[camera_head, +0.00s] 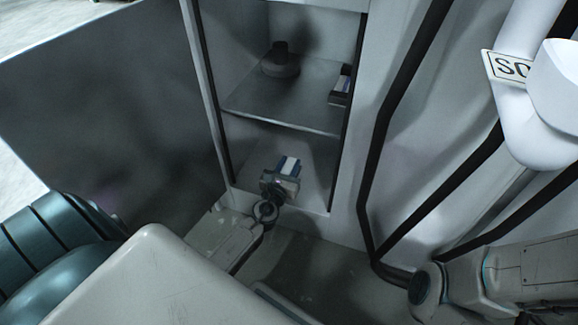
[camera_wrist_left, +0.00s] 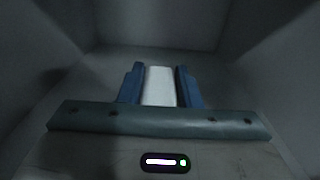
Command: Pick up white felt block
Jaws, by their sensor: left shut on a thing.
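The white felt block (camera_head: 289,165) is between the blue fingers of my left gripper (camera_head: 287,167), in the lower compartment of the open cabinet. In the left wrist view the white block (camera_wrist_left: 159,86) fills the space between the two blue fingers of the left gripper (camera_wrist_left: 160,80), which are shut on it. Its far end is hard to make out in the dim light. Whether it touches the compartment floor cannot be told. My right gripper is not in view.
The cabinet shelf (camera_head: 270,104) above the gripper holds a dark round object (camera_head: 281,62) and a small dark box-like item (camera_head: 341,86). Cabinet walls stand close on both sides. A large open door panel (camera_head: 110,100) is at left. Black cables and a white pipe (camera_head: 535,110) are at right.

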